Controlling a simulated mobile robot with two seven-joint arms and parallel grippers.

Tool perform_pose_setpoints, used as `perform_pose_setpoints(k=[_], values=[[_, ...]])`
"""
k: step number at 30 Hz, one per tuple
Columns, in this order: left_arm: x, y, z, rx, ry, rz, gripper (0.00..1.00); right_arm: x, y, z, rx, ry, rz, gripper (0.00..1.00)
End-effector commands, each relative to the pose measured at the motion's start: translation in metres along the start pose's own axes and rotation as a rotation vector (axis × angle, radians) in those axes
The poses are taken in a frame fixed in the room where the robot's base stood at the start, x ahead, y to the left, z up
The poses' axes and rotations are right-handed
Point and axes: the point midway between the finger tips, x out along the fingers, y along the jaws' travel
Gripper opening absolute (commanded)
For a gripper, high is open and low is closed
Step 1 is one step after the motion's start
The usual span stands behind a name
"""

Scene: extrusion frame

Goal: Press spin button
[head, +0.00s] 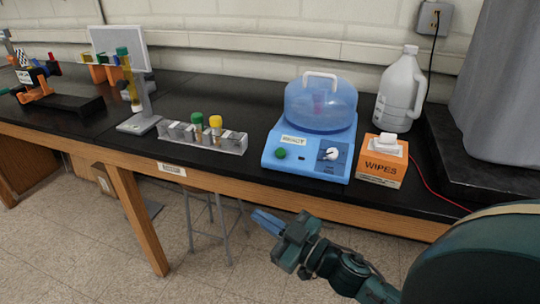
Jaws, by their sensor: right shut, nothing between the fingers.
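A blue centrifuge (275,163) stands on the black bench, with a see-through blue domed lid (335,108) that has a white handle and looks closed. Its front panel carries a round green button (281,153) on the left and a white dial (330,154) on the right. The label above the button is too small to read surely. My right gripper (267,221) is shut and empty, in front of and below the bench edge, apart from the centrifuge. Its blue fingers point up and left. My left gripper is not in view.
An orange wipes box (380,169) stands right of the centrifuge, with a white jug (400,92) behind it. A metal tube rack (202,138) with green- and yellow-capped tubes is to the left. A stool (212,222) stands below the bench.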

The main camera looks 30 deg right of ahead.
Motion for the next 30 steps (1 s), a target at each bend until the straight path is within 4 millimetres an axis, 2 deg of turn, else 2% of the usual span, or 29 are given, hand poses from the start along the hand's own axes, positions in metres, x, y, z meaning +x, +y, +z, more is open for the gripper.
perform_pose_setpoints(k=[1,3,6,10,14,18,24,27,30], values=[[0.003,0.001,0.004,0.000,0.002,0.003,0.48,0.007,0.007,-0.017,-0.051,0.062,-0.063,0.00],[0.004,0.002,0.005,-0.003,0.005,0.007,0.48,0.013,0.011,-0.038,-0.105,0.116,-0.161,0.00],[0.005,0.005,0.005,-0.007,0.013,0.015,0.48,0.017,0.013,-0.059,-0.187,0.134,-0.309,0.00],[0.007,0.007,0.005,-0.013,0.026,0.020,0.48,0.018,0.022,-0.069,-0.299,0.050,-0.472,0.00],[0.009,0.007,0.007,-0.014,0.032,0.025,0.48,0.017,0.047,-0.069,-0.409,-0.138,-0.550,0.00],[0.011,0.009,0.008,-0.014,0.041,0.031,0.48,0.013,0.092,-0.070,-0.495,-0.379,-0.498,0.00],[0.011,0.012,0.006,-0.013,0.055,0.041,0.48,0.004,0.152,-0.084,-0.539,-0.611,-0.313,0.00],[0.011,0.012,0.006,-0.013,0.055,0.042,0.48,0.000,0.168,-0.090,-0.542,-0.663,-0.248,0.00],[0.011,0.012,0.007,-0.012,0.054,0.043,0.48,-0.002,0.175,-0.093,-0.540,-0.683,-0.217,0.00]])
